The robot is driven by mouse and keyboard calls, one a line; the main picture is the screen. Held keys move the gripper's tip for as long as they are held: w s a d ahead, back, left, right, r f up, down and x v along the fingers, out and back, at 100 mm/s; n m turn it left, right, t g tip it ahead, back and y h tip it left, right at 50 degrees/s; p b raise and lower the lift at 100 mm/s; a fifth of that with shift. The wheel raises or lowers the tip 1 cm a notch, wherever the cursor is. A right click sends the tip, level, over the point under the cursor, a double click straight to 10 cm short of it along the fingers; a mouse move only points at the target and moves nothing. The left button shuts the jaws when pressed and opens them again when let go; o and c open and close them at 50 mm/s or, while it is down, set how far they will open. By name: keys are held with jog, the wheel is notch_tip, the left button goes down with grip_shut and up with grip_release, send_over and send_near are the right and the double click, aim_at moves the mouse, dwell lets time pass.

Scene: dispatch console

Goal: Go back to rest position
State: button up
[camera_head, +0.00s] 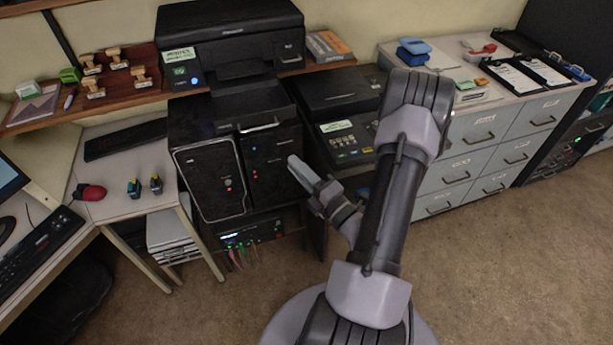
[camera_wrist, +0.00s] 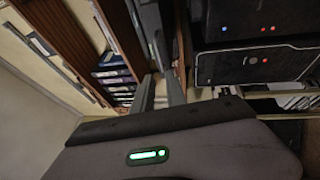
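My arm rises in the middle of the head view and bends down to the left. My gripper (camera_head: 300,172) points up and left, in front of the black computer tower (camera_head: 262,165). Its grey fingers overlap in this view. In the wrist view my gripper's fingers (camera_wrist: 158,85) lie close together above the dark palm with a green light. Only a narrow gap shows near their bases, and I see nothing held. Whether they are fully shut is unclear. The task names no object.
A black printer (camera_head: 235,40) stands on the wooden shelf (camera_head: 130,85) behind the towers. A desk with a red mouse (camera_head: 90,192) is at left. Grey drawer cabinets (camera_head: 480,135) stand at right, partly behind my arm. Brown floor (camera_head: 500,260) is open at front right.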

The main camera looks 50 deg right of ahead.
jog(key=v, duration=0.4)
